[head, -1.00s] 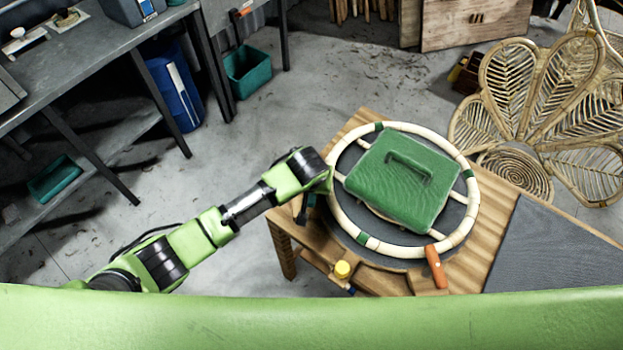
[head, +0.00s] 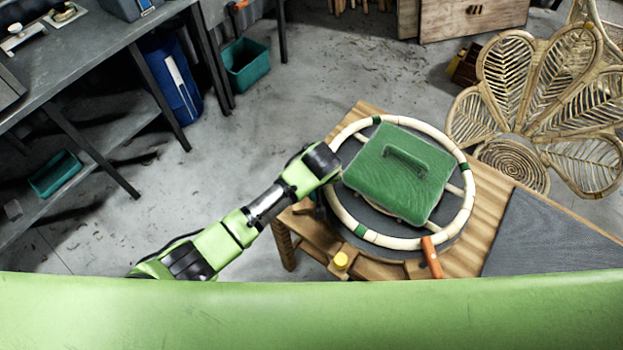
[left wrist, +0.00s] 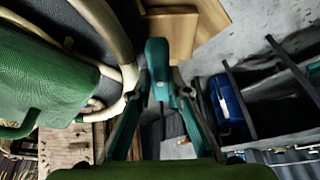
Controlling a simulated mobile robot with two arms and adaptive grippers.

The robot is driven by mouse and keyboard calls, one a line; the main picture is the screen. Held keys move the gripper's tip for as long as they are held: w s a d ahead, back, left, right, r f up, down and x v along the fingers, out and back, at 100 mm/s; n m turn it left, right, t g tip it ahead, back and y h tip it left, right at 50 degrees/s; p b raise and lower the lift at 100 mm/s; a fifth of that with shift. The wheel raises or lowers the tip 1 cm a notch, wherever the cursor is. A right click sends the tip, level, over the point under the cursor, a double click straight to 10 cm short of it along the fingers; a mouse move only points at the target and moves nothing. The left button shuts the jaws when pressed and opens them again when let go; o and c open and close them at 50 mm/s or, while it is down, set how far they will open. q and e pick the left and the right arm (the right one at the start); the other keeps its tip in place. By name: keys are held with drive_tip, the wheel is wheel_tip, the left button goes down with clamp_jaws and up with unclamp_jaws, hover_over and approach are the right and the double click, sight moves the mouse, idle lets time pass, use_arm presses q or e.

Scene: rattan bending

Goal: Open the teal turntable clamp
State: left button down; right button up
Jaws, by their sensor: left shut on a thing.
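The teal turntable clamp (left wrist: 157,58) shows in the left wrist view as an upright teal bar beside the pale rattan ring (left wrist: 110,35). My left gripper (left wrist: 160,92) is shut on the clamp, with a finger on either side of it. In the head view my left wrist reaches the left rim of the round turntable (head: 378,220) and hides most of the gripper and clamp. The ring (head: 400,241) with green bands lies on the turntable around a green block with a handle (head: 400,172). My right gripper is not in view.
A rattan chair back (head: 545,90) stands at the right.

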use_arm(q)
drive_tip(key=c, duration=1.9)
unclamp_jaws()
drive_tip(key=shift+r, duration=0.1)
drive_tip(key=v, duration=1.1)
drive_tip(key=shift+s+r, duration=0.2)
drive_tip(key=shift+r, duration=0.15)
